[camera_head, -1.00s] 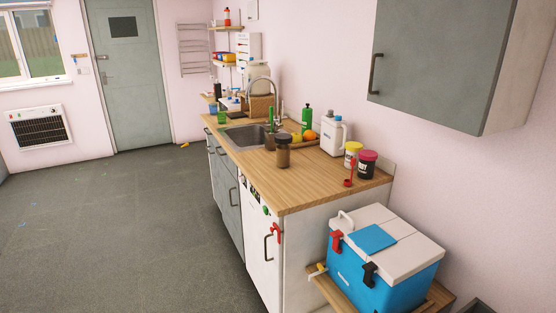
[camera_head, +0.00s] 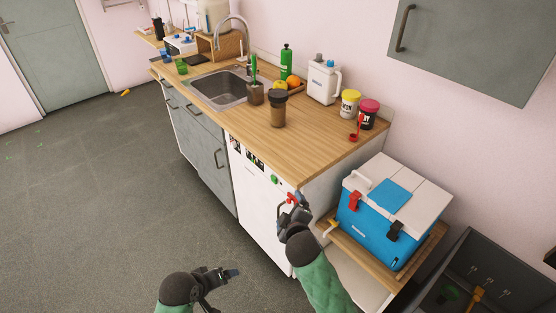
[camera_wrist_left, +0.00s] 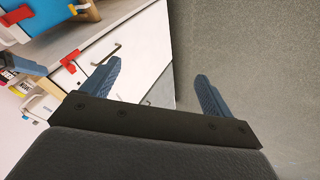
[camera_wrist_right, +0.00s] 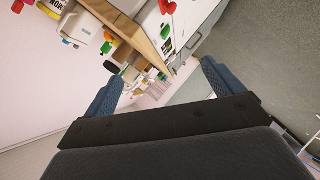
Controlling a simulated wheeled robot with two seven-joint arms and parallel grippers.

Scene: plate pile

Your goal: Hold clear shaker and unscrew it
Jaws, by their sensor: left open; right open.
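The clear shaker (camera_head: 278,110), a see-through brownish cup with a dark lid, stands upright on the wooden counter, right of the sink. My right gripper (camera_head: 292,205) is open and empty, in front of the counter's near end and below its top, apart from the shaker. My left gripper (camera_head: 232,273) is open and empty over the floor, lower and to the left. The left wrist view shows its spread fingers (camera_wrist_left: 155,90) with cabinet fronts and floor beyond. The right wrist view shows its spread fingers (camera_wrist_right: 160,85) with the tilted counter beyond.
The sink (camera_head: 222,88), a green bottle (camera_head: 286,62), fruit, a white jug (camera_head: 323,82) and two tubs, yellow-lidded (camera_head: 349,103) and red-lidded (camera_head: 368,114), share the counter. A blue cooler (camera_head: 376,232) stands at the right. Bare counter lies right of the shaker.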

